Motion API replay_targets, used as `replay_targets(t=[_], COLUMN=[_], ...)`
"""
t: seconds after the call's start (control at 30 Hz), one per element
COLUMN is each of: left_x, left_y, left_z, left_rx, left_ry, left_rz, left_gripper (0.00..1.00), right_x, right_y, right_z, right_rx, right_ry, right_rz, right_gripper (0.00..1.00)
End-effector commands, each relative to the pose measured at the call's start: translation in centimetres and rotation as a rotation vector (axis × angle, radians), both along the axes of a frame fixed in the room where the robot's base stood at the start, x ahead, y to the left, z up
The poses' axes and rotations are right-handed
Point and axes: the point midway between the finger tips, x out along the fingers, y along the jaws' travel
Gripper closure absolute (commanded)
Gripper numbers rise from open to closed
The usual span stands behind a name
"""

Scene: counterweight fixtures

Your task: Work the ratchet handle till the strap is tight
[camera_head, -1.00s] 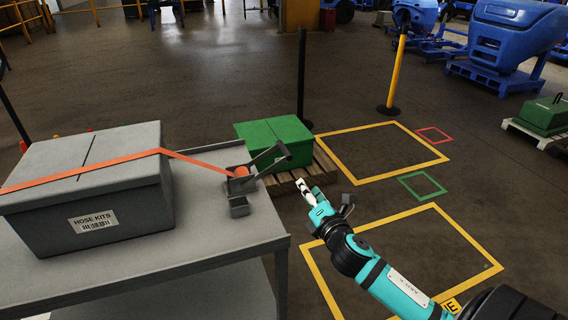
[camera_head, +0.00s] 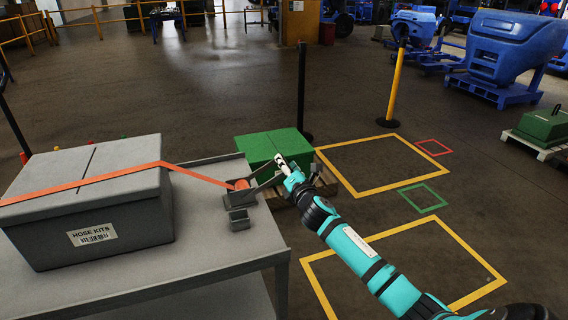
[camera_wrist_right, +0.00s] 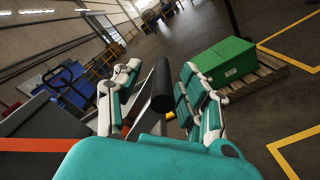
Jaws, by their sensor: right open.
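The grey ratchet (camera_head: 240,197) sits at the right end of the grey cart top. The orange strap (camera_head: 120,173) runs from it over the grey hose kits box (camera_head: 85,225); its stretch down to the ratchet looks straight. The ratchet's handle (camera_head: 264,183) slants up to the right, its end hidden behind my right gripper (camera_head: 281,163). In the right wrist view the handle's dark round grip (camera_wrist_right: 162,86) stands between the spread fingers of my right gripper (camera_wrist_right: 158,90). The fingers are open; I cannot tell whether they touch the grip. My left gripper is out of view.
A green box (camera_head: 262,146) on a wooden pallet stands on the floor just behind the cart (camera_head: 190,255). A black post (camera_head: 302,90) rises behind it. Floor with yellow outlines (camera_head: 372,165) lies open to the right.

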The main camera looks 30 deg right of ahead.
Motion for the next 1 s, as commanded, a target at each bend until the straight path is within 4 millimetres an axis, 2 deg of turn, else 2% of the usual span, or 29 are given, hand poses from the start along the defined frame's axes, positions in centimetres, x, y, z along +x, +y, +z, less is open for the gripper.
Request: replay_targets(t=[0.2, 0.47, 0.8, 1.0], left_x=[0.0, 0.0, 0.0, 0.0], left_y=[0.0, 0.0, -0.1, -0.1], left_z=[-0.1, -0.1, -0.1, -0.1], left_rx=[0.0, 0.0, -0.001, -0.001], left_ry=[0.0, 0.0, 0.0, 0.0], left_rz=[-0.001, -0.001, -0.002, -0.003], left_gripper=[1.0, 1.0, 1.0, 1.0], right_x=[1.5, 1.6, 1.6, 1.6], right_y=[-0.4, -0.3, -0.3, -0.3], right_z=[0.0, 0.0, 0.0, 0.0], right_rx=[0.0, 0.0, 0.0, 0.0], right_ry=[0.0, 0.001, 0.0, -0.001], right_rz=[0.0, 0.001, 0.001, 0.002], right_gripper=[0.58, 0.58, 1.0, 1.0])
